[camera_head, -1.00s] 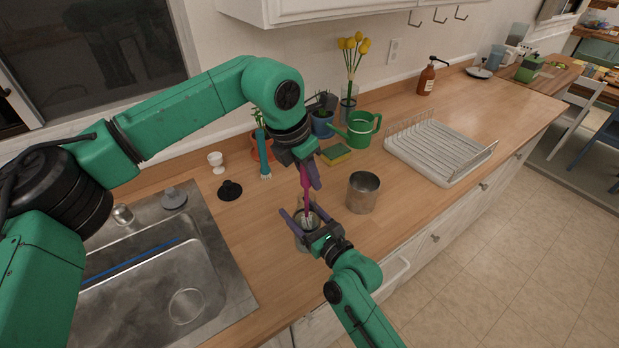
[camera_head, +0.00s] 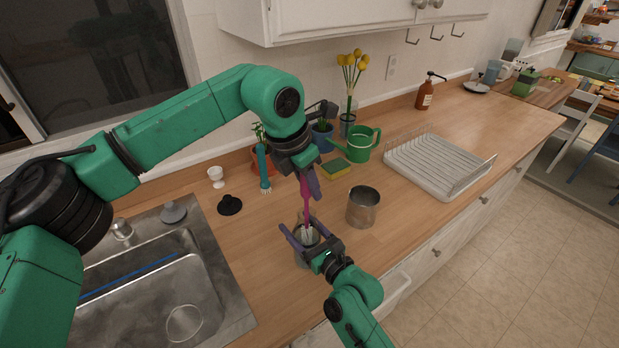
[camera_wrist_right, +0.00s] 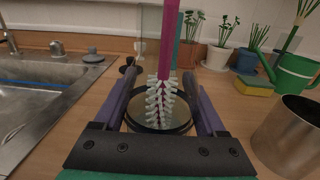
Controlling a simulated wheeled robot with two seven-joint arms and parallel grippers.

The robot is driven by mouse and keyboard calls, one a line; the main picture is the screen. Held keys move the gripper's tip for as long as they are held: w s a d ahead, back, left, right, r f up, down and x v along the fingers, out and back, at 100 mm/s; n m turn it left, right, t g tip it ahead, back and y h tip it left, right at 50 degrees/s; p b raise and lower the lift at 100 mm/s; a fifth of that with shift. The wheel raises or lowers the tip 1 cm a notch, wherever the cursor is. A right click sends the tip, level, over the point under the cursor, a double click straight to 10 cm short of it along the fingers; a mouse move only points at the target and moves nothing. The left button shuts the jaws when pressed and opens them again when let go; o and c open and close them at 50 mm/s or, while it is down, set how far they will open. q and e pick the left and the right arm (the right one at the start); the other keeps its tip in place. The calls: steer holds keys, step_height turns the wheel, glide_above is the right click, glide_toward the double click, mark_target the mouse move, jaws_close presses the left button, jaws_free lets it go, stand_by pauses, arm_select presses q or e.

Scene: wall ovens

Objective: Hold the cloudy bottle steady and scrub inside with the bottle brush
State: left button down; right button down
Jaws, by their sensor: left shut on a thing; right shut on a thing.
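My left gripper (camera_head: 309,188) is shut on the bottle brush, which points down. The brush has a magenta handle (camera_wrist_right: 168,40) and white bristles (camera_wrist_right: 160,103). My right gripper (camera_head: 311,237) is low, near the counter's front, with its fingers on either side of the bottle (camera_head: 300,259) and shut on it. The bottle appears upright; much of its body is hidden by the gripper. In the right wrist view the bristles overlap the bottle's round mouth (camera_wrist_right: 184,126). How deep they sit inside is unclear.
A metal canister (camera_head: 363,207) stands just right of the bottle. A sponge (camera_head: 336,169), a green watering can (camera_head: 362,146) and a blue-handled brush (camera_head: 263,165) are behind. The sink (camera_head: 150,290) is left; a dish rack (camera_head: 440,168) is right.

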mark_target(309, 197)
arm_select(q)
steer(key=shift+f, duration=1.5)
arm_select(e)
steer(key=shift+f, duration=0.15)
arm_select(q)
steer(key=shift+r, duration=2.75)
steer(key=shift+f, duration=2.8)
steer(key=shift+r, duration=8.95)
arm_select(e)
jaws_free()
